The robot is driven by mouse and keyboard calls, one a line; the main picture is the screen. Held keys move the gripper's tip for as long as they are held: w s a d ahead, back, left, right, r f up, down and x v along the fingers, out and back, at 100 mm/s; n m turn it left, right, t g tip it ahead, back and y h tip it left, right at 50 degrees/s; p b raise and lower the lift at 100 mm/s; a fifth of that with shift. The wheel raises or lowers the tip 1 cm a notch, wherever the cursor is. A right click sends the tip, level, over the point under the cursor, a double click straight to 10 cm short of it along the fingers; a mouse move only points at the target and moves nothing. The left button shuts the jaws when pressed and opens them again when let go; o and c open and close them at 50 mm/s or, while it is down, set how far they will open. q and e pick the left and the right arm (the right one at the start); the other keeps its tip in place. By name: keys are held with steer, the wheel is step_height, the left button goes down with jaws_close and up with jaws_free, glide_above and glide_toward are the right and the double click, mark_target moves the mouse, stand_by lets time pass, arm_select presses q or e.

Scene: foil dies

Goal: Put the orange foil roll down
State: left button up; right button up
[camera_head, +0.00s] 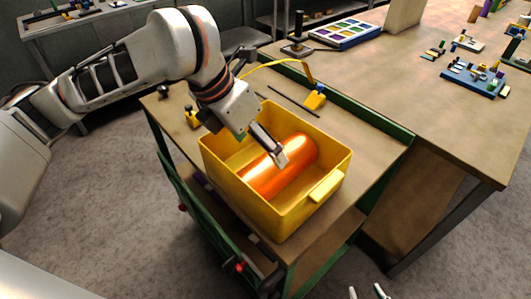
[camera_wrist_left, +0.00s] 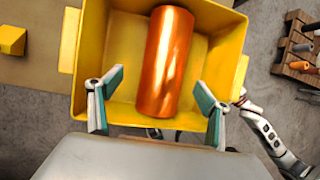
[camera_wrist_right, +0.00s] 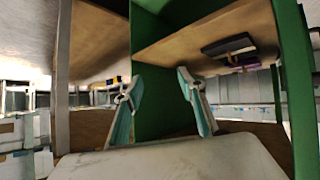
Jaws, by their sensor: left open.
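The shiny orange foil roll (camera_head: 262,178) lies on its side inside the yellow bin (camera_head: 288,214). In the left wrist view the roll (camera_wrist_left: 165,62) lies lengthwise in the bin (camera_wrist_left: 92,60), against its floor. My left gripper (camera_head: 277,153) is over the bin, just above the roll in the picture. Its two fingers (camera_wrist_left: 158,98) are spread wide with a gap on both sides of the roll, and it holds nothing. My right gripper (camera_head: 366,291) shows only at the bottom edge of the head view. In the right wrist view its fingers (camera_wrist_right: 161,95) are apart and empty.
The bin stands on a wooden-topped cart with a green frame (camera_head: 392,160). A yellow-and-blue part (camera_head: 315,97) lies behind the bin. A larger table (camera_head: 430,130) to the right holds a blue tray (camera_head: 474,78) and a white case with coloured squares (camera_head: 343,34).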

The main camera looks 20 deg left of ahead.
arm_select(q)
steer(key=shift+p+v, duration=0.4)
steer(key=shift+v, duration=1.6)
steer(key=shift+f, duration=0.1)
